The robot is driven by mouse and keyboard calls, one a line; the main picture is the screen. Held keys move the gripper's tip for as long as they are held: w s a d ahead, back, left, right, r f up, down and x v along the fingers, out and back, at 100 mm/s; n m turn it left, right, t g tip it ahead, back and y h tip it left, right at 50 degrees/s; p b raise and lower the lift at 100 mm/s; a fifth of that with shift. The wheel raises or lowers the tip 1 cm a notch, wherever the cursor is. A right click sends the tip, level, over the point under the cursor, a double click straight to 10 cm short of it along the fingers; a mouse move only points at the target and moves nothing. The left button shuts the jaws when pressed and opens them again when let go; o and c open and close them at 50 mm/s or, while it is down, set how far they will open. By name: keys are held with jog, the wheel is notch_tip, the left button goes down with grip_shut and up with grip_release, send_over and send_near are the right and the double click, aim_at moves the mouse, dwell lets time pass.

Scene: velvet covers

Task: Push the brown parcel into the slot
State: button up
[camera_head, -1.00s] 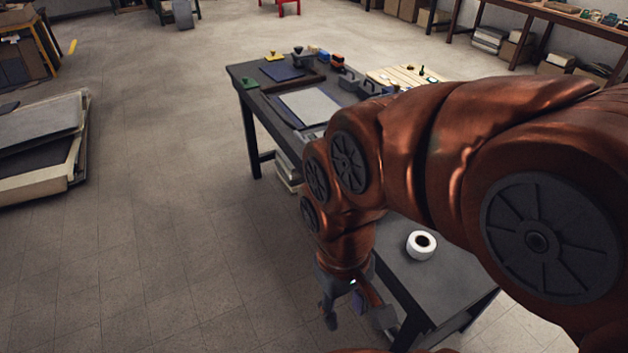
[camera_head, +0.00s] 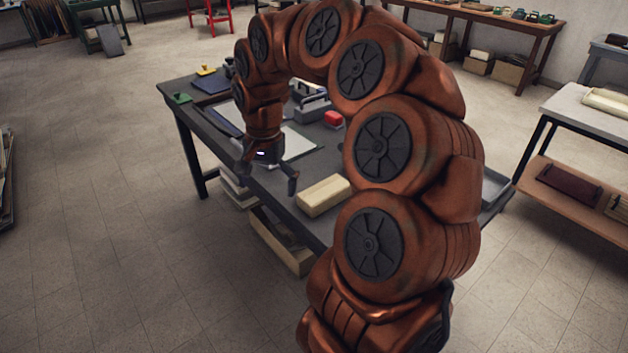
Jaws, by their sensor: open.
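A pale tan block-shaped parcel (camera_head: 323,195) lies on the dark table (camera_head: 187,126), near its front edge; I cannot tell if it is the brown parcel. My gripper (camera_head: 268,176) points down with its fingers apart and empty. It is in front of the grey sheet on the table, left of the tan block and apart from it. I cannot make out a slot in this view. My arm covers the table's right part.
A grey sheet (camera_head: 303,150), a red item (camera_head: 333,118), a grey metal tool (camera_head: 312,106), a yellow-handled item (camera_head: 206,70) and a green one (camera_head: 181,98) are on the table. An open box (camera_head: 283,245) stands below it.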

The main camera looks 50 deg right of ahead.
jog(key=w+d+f+m+b, duration=0.1)
jog(key=w+d+f+m, duration=0.2)
jog(key=d, duration=0.5)
jog(key=m, duration=0.4)
send_over(315, 195)
notch_tip(315, 195, down, 4)
jog(key=shift+w+r+b, duration=0.1)
jog(key=shift+r+b, duration=0.15)
jog(key=shift+b, duration=0.1)
jog(key=shift+f+m, duration=0.25)
jog(key=shift+m, duration=0.05)
jog(key=shift+a+f+p, duration=0.1)
jog(key=shift+f+p, duration=0.5)
jog(key=shift+f, duration=3)
jog(key=shift+c, duration=0.3)
jog(key=c, duration=1.4)
jog(key=shift+f+b, duration=0.1)
jog(key=shift+b, duration=0.4)
